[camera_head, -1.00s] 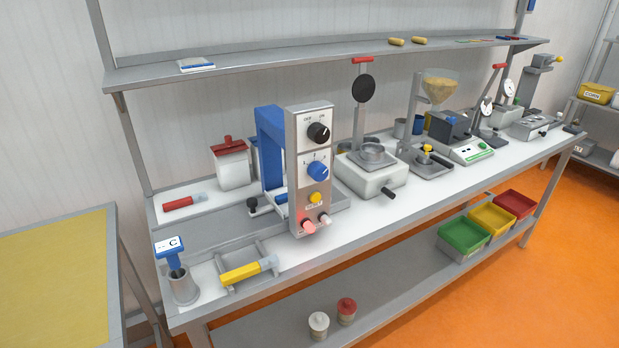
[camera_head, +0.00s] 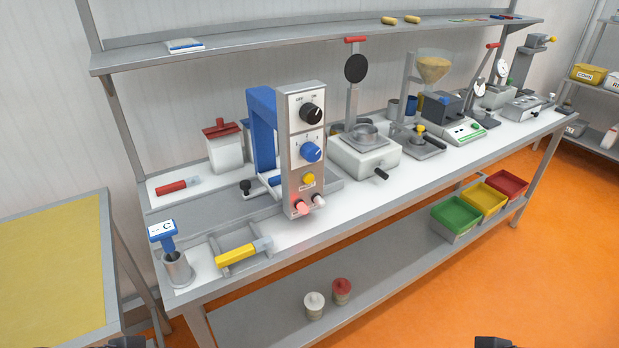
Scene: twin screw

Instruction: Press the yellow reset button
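The yellow reset button (camera_head: 308,179) sits on the grey control panel (camera_head: 293,200) of the blue-framed machine (camera_head: 262,130), above a small label. Above it on the panel are a blue knob (camera_head: 310,151) and a black knob (camera_head: 311,112). Below it are a red-lit lamp (camera_head: 301,208) and a pale one (camera_head: 319,201). At the bottom edge, dark tips of my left gripper (camera_head: 127,342) and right gripper (camera_head: 493,342) just show. Both are well below and apart from the panel. Too little of them shows to tell their opening.
The machine stands on a long workbench (camera_head: 350,220) with a yellow-handled tool (camera_head: 237,255) in front of it. A cup with a blue tool (camera_head: 177,268) stands at left. Orange floor in front of the bench is open.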

